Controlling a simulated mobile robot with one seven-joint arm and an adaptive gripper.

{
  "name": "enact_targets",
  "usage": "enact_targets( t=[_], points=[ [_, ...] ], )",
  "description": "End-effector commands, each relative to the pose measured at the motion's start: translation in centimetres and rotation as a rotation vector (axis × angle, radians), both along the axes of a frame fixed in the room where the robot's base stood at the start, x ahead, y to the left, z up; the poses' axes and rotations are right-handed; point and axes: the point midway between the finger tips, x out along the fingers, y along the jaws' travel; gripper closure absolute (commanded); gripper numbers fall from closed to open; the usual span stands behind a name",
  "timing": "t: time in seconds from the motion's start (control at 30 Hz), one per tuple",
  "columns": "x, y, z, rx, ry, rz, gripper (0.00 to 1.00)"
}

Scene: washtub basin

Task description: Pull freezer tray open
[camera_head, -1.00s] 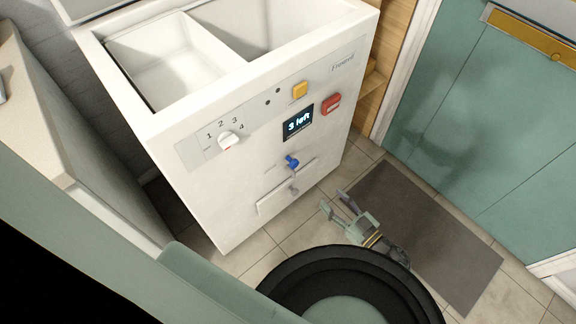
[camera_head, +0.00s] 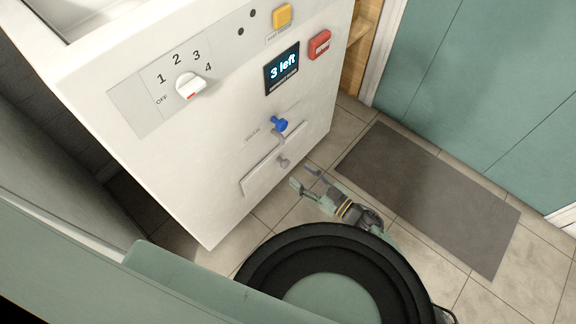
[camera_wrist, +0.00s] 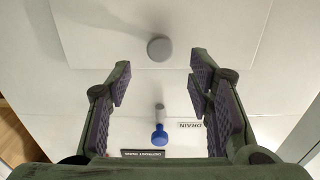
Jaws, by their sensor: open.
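The freezer tray (camera_head: 256,176) is a pale panel low on the front of the white freezer cabinet (camera_head: 180,150), with a small round grey knob (camera_head: 283,162). The panel lies flush or nearly flush with the cabinet front. My gripper (camera_head: 304,178) is open and empty, just in front of and to the right of the knob in the head view. In the wrist view the knob (camera_wrist: 159,48) lies beyond the fingertips, roughly centred between the two open fingers (camera_wrist: 156,80). It is apart from both fingers.
A blue drain valve (camera_head: 279,124) sits just above the tray; it also shows in the wrist view (camera_wrist: 159,135). A dark mat (camera_head: 430,195) lies on the tiled floor.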

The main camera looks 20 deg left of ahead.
Motion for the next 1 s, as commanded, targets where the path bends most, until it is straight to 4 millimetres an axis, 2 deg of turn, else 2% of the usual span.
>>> enact_targets(
  t=[0.03, 0.2, 0.4, 0.77, 1.0],
  points=[
    [0.3, 1.2, 0.1, 0.003, 0.000, 0.004, 0.53],
    [1.3, 4.0, 0.0, 0.000, 0.001, 0.002, 0.53],
    [2.1, 5.8, -0.1, -0.001, -0.001, 0.000, 0.53],
    [2.2, 6.2, -0.1, -0.001, -0.001, 0.000, 0.53],
    [2.2, 6.2, 0.0, -0.001, -0.001, 0.000, 0.69]
  ],
)
